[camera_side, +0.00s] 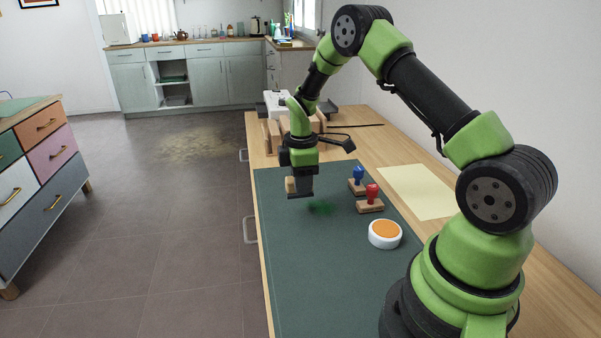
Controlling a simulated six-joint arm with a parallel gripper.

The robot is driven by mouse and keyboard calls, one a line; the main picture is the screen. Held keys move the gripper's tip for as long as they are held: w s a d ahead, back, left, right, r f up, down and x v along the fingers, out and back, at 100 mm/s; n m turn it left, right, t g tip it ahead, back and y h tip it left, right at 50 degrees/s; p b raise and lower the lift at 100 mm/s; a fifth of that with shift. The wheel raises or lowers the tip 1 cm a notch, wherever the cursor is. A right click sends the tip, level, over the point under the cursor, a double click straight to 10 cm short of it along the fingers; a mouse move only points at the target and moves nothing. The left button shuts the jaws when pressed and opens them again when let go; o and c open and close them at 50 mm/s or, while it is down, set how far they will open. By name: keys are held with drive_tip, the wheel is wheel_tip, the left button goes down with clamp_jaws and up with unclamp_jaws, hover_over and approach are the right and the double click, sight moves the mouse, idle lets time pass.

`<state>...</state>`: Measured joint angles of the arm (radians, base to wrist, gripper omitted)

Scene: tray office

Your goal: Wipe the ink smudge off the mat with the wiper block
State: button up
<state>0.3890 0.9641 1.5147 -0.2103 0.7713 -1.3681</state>
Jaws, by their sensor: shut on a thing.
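The dark green mat (310,270) covers much of the wooden desk. The ink smudge (320,208) is a brighter green blurred patch on the mat. My gripper (299,192) points down just left of and behind the smudge. It is shut on the wiper block (291,185), a tan block with a dark underside; the gripper hides part of it. The block is close to the mat, and I cannot tell whether it touches.
A blue-handled stamp (358,178) and a red-handled stamp (371,194) stand right of the smudge. A round white pot with an orange top (385,234) sits nearer. A cream paper sheet (418,190) lies to the right. Wooden blocks (272,135) stand behind my gripper. The near mat is clear.

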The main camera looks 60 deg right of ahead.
sight(300, 210)
drive_tip(key=shift+f, duration=1.95)
drive_tip(key=shift+s+d+f, duration=0.2)
drive_tip(key=shift+d+f, duration=0.05)
drive_tip(key=shift+f, duration=0.15)
drive_tip(key=shift+s+d+f, duration=0.2)
drive_tip(key=shift+f, duration=0.2)
drive_tip(key=shift+c, duration=0.3)
drive_tip(key=shift+s+d, duration=3.15)
drive_tip(key=shift+s, duration=0.05)
drive_tip(key=shift+w+a+f, duration=0.1)
drive_tip(key=shift+w+a, duration=3.55)
drive_tip(key=shift+w+d, duration=0.45)
drive_tip(key=shift+d, duration=0.1)
drive_tip(key=shift+s+d, duration=3.25)
drive_tip(key=shift+s, duration=0.1)
drive_tip(key=shift+w+a, duration=3.25)
drive_tip(key=shift+w+a+r, duration=0.1)
drive_tip(key=shift+r, duration=4)
